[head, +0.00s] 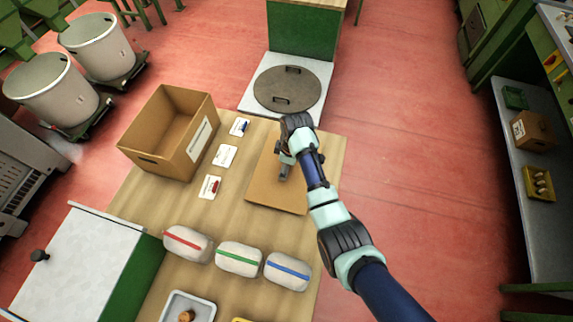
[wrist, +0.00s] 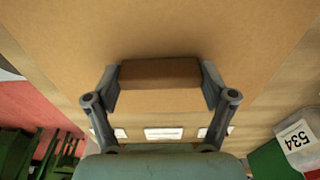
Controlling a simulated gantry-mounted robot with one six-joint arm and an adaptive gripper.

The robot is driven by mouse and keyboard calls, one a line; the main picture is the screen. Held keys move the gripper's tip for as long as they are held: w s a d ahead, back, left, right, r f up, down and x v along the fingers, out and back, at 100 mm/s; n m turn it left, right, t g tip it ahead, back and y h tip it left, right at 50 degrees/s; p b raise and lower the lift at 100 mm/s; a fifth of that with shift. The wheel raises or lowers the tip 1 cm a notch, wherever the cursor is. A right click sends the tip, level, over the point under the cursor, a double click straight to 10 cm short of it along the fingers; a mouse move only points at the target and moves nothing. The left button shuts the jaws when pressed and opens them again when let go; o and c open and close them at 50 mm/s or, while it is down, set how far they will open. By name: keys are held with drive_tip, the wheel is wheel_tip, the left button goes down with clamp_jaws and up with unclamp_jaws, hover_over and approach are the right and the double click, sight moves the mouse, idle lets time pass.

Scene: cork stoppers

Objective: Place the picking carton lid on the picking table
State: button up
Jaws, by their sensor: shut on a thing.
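The carton lid (head: 268,195) is a flat brown cardboard sheet at the right side of the wooden picking table (head: 225,200). It lies level on the table or just above it; I cannot tell which. My gripper (head: 285,172) is over the lid, pointing down. In the wrist view my gripper (wrist: 160,85) is shut on a brown block-shaped grip (wrist: 160,72) on the lid, one finger on each side. The lid also fills the upper part of the wrist view (wrist: 160,30). The open carton (head: 165,158) stands at the table's far left without a cover.
Several small cards, one of them a white card (head: 225,156), lie between carton and lid. Sacks with red, green and blue stripes, such as the green-striped sack (head: 239,259), stand in front. A tray (head: 178,308) is nearer. A round metal cover (head: 287,90) lies beyond the table.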

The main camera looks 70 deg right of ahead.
sight(290, 170)
drive_tip(key=shift+f, duration=0.1)
drive_tip(key=o, duration=1)
drive_tip(key=r, duration=0.4)
drive_tip(key=s+r+p, duration=0.1)
drive_tip(key=r, duration=0.3)
drive_tip(key=r+p, duration=0.1)
drive_tip(key=r, duration=0.3)
drive_tip(key=shift+s+d+r, duration=0.1)
drive_tip(key=shift+s, duration=0.1)
